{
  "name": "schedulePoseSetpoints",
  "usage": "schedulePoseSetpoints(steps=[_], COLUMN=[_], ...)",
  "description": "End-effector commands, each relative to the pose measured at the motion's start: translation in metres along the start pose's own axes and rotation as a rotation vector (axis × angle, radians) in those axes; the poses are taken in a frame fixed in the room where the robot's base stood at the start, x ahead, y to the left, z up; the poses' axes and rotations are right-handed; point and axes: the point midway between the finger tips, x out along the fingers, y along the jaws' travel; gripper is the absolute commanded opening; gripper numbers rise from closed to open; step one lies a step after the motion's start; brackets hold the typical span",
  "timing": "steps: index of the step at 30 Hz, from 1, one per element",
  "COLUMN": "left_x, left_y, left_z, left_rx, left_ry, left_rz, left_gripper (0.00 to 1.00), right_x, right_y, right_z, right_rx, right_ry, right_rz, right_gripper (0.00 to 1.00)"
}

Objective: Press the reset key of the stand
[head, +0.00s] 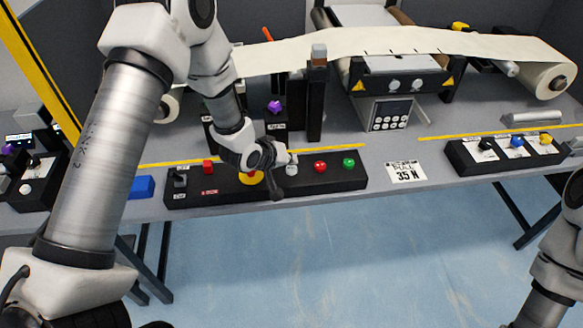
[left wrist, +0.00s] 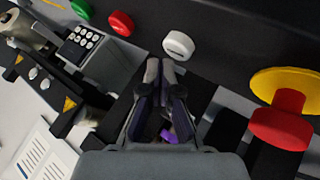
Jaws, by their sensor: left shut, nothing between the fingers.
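The stand's long black control box (head: 335,183) lies along the table's front edge. It carries a white round key (head: 291,168), a red button (head: 320,166), a green button (head: 349,162) and a red stop knob on a yellow plate (head: 252,178). I cannot read which key is marked reset. My left gripper (head: 277,194) is shut and empty, over the box between the stop knob and the white key. In the left wrist view, its fingertips (left wrist: 161,68) point just short of the white key (left wrist: 178,43); I cannot tell whether they touch. My right gripper is out of view.
The stop knob (left wrist: 280,120) is close beside my left fingers. A second box with black, blue and yellow knobs (head: 506,152) stands at right. A "35 N" card (head: 405,172) lies between.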

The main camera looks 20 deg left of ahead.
Motion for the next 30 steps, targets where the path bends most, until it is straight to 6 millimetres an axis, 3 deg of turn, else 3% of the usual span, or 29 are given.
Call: schedulePoseSetpoints(steps=[30], left_x=[0.0084], left_y=[-0.0062], left_z=[0.0064], left_rx=[0.000], left_ry=[0.000], left_rz=[0.000], left_gripper=[0.00], right_x=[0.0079], right_y=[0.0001], right_z=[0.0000], right_rx=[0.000], right_ry=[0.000], right_rz=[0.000], right_gripper=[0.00])
